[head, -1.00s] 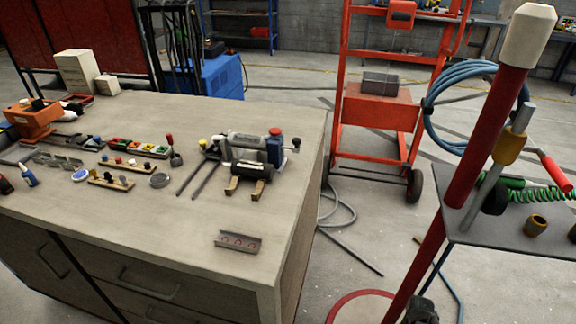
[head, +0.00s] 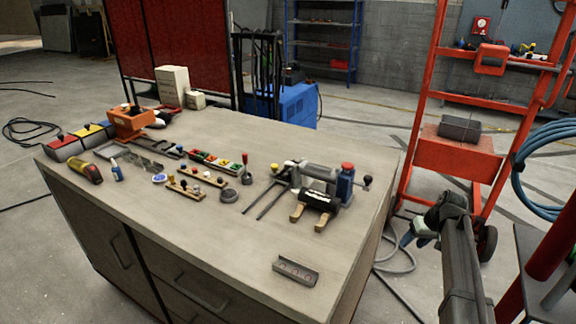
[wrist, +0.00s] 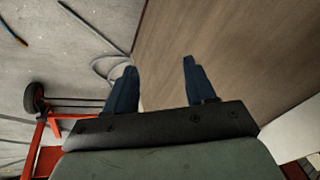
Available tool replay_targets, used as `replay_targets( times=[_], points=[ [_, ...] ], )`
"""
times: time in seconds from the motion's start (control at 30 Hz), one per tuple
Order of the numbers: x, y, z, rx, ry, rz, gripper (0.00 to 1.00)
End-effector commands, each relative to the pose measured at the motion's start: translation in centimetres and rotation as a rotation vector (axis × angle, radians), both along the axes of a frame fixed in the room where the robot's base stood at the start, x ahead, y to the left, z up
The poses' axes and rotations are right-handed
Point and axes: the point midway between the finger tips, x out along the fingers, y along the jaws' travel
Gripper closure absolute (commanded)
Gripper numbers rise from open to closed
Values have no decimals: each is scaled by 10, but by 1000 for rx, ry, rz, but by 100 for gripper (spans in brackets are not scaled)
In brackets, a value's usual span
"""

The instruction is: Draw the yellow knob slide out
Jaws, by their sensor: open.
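A small yellow knob (head: 274,168) shows at the left end of a clamp-like device (head: 318,185) on the bench, by two thin dark rods that stick out to the front left. The device has a grey cylinder, a blue block with a red cap, and a black knob at its right. How the yellow knob joins its slide is too small to tell. My gripper (head: 407,239) is beyond the bench's right edge, well right of the device and apart from it. In the wrist view my gripper (wrist: 158,82) has its two blue fingers apart, with nothing between them.
The wooden bench (head: 235,250) holds several small parts at its left and a metal channel piece (head: 296,271) near its front right. A red trolley (head: 458,155) stands behind my arm. A hose and cable lie on the floor. The bench front is mostly clear.

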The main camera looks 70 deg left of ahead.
Motion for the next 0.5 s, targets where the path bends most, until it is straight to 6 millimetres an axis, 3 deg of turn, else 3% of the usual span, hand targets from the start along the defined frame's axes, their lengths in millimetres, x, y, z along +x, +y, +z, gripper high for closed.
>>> replay_targets(
  times=[0.03,0.17,0.27,0.33,0.5],
  points=[
    [6,25,27,39,-13,23,45],
    [8,68,85,124,-40,86,45],
    [-3,104,130,181,-61,152,45],
    [-24,136,163,212,-78,227,45],
    [-99,192,202,224,-106,422,45]
  ],
)
